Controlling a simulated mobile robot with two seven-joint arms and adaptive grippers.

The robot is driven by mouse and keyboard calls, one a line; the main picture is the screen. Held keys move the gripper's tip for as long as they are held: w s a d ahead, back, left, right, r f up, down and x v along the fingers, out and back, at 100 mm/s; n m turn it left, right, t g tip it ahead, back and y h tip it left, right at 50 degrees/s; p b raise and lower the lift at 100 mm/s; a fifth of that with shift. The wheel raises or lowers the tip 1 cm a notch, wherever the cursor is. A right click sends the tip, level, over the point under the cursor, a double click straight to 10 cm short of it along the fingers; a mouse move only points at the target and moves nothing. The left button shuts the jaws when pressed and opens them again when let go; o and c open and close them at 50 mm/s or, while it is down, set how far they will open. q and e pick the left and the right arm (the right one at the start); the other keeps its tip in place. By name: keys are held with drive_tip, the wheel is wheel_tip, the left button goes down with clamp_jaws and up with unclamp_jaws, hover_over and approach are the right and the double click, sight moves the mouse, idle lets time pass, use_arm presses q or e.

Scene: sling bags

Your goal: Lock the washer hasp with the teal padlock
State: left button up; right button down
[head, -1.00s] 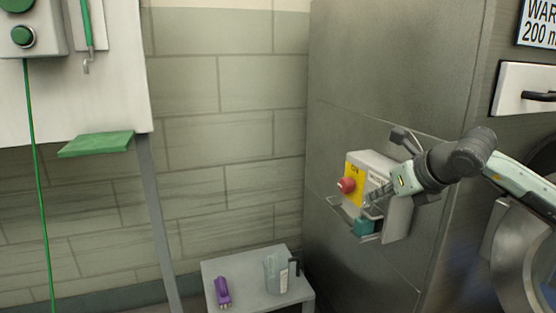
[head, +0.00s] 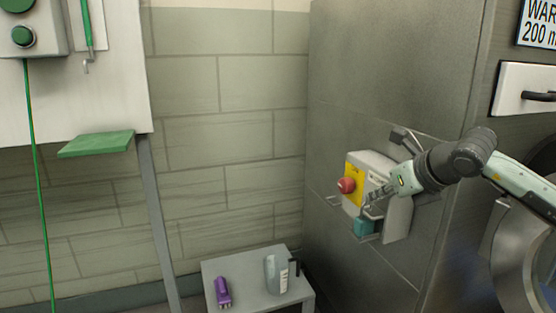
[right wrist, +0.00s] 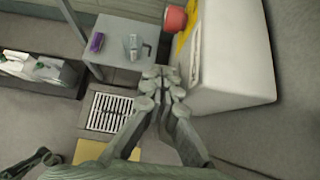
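The teal padlock (head: 364,226) hangs or rests at the lower front of the pale control box on the grey machine, beside a thin metal bracket (head: 368,239). I cannot tell whether its shackle is closed or passes through a hasp. My right gripper (head: 376,197) is just above the padlock, in front of the box face. In the right wrist view its fingertips (right wrist: 165,84) are close together beside the box. No teal shows between them, and the padlock is hidden there. My left gripper is not in view. I cannot make out the washer hasp clearly.
The control box (head: 402,217) has a red button (head: 346,185) on a yellow plate. A small grey table (head: 247,266) below holds a purple object (head: 222,291) and a jug (head: 272,275). A green shelf (head: 97,144) is at left. A floor grate (right wrist: 108,112) lies below.

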drive_tip(key=shift+f, duration=0.15)
drive_tip(key=shift+s+f+b, duration=0.1)
drive_tip(key=shift+f+b, duration=1.95)
drive_tip(key=shift+b, duration=0.1)
drive_tip(key=shift+r+p, duration=0.55)
drive_tip(key=shift+r, duration=0.05)
drive_tip(key=shift+r+p, duration=1.35)
drive_tip(key=shift+r, duration=1.75)
